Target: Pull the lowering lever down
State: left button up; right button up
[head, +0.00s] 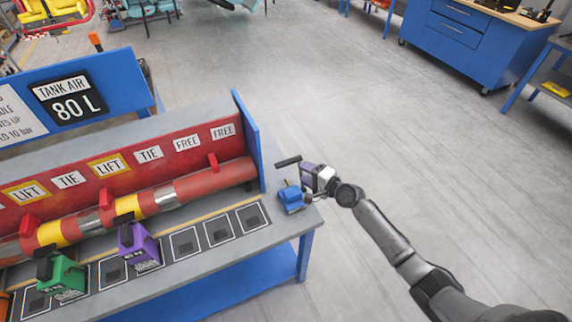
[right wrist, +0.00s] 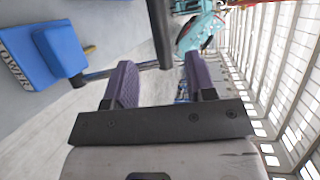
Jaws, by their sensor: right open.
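A blue lever unit (head: 291,198) sits at the right front corner of the grey bench, with a lever that ends in a black handle (head: 288,161) held above it. In the right wrist view the blue unit (right wrist: 60,50) is at upper left, and a dark rod runs from it to the black handle (right wrist: 160,35). My right gripper (head: 308,177) is open beside the lever. In the right wrist view its two purple-padded fingers (right wrist: 160,75) stand apart, with the handle's near end seen between their tips. I cannot tell whether they touch it. My left gripper is not in view.
The bench holds a red and yellow pipe (head: 190,188) before a red sign panel (head: 110,167). A purple block (head: 138,244) and a green block (head: 62,277) stand on its front row. A blue workbench (head: 465,35) is at the back right. Open grey floor lies between.

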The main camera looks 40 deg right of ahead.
aim_at(289, 164)
jog(key=b+x, duration=0.1)
jog(key=x, duration=0.7)
jog(key=shift+f+b, duration=0.1)
jog(key=shift+b, duration=0.3)
jog(key=shift+w+a, duration=0.15)
jog(key=shift+w, duration=0.5)
jog(key=c, duration=0.9)
grip_shut()
